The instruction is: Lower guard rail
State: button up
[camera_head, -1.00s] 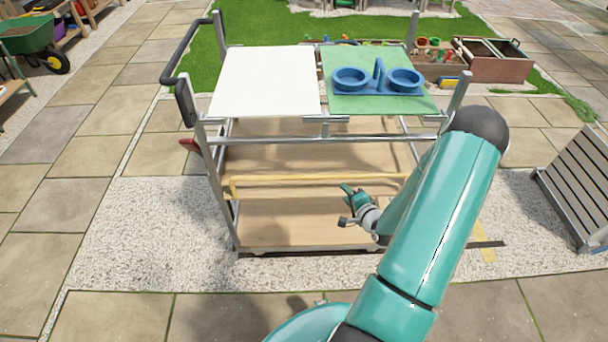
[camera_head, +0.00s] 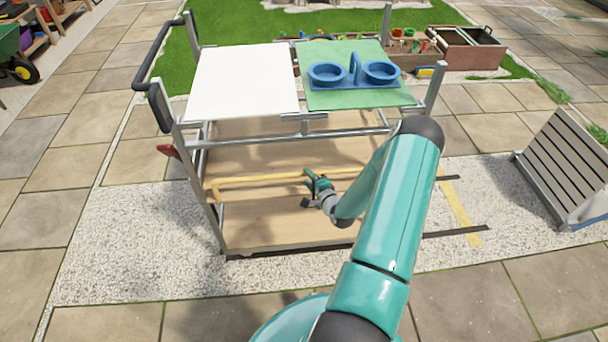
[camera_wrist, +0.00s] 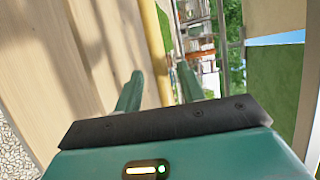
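The guard rail (camera_head: 255,180) is a yellow bar across the front of the trolley, above its lower wooden deck. Its left end bends down at the trolley's left post. My gripper (camera_head: 312,180) is at the middle of the rail and overlaps it in the head view. In the wrist view, the two green fingers of my gripper (camera_wrist: 159,88) are spread apart. The rail (camera_wrist: 155,50) runs lengthwise in the gap between them. Whether a finger touches the rail cannot be told. My arm hides part of the rail's right side.
The trolley's top carries a white board (camera_head: 243,80) and a green board (camera_head: 345,95) with a blue double-cup holder (camera_head: 353,72). A black push handle (camera_head: 160,50) stands at the left. A slatted panel (camera_head: 570,165) leans at the right. Gravel and paving in front are clear.

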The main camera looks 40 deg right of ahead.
aim_at(304, 174)
jog(key=x, duration=0.3)
jog(key=shift+w, duration=0.15)
grip_shut()
